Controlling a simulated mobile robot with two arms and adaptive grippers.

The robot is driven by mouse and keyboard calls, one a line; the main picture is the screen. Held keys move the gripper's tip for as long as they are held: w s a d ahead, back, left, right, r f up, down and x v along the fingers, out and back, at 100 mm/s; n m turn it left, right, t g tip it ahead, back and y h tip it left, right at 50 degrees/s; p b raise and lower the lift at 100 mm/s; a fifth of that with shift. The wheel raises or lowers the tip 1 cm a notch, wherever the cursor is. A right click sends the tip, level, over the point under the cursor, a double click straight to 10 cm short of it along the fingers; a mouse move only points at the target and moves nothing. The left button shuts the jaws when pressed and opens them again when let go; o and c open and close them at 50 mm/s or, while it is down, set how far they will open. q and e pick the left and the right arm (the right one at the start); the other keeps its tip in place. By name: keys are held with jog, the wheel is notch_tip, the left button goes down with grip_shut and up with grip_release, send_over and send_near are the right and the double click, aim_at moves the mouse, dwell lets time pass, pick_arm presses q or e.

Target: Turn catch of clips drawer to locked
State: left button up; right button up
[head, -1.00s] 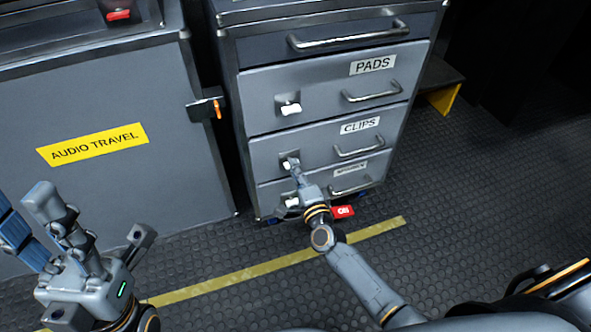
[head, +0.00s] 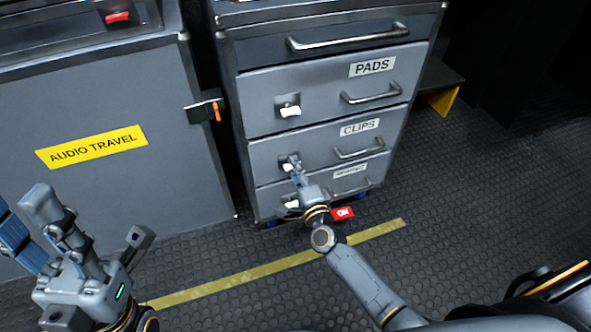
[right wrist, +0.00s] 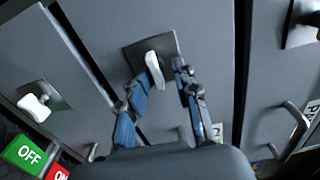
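The clips drawer (head: 325,145) is closed, the third front down in the grey cabinet. Its catch is a small white lever on a dark square plate; the right wrist view shows the lever (right wrist: 155,70) clearly, while my right gripper partly covers it in the head view. My right gripper (head: 294,164) is at this catch. In the right wrist view its two blue-padded fingers (right wrist: 159,76) stand apart on either side of the lever, with a gap to the right finger; contact on the left is unclear. My left gripper (head: 95,225) is raised at the lower left, empty, fingers apart.
The pads drawer's catch (head: 290,110) is just above, and the bottom drawer's catch (head: 291,203) just below. Bar handles (head: 358,147) stick out to the right. A red tag (head: 342,213) shows near the floor. The audio travel case (head: 95,190) stands left; floor is clear at right.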

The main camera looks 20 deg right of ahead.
jog(key=s, duration=1.2)
jog(key=shift+d, duration=0.15)
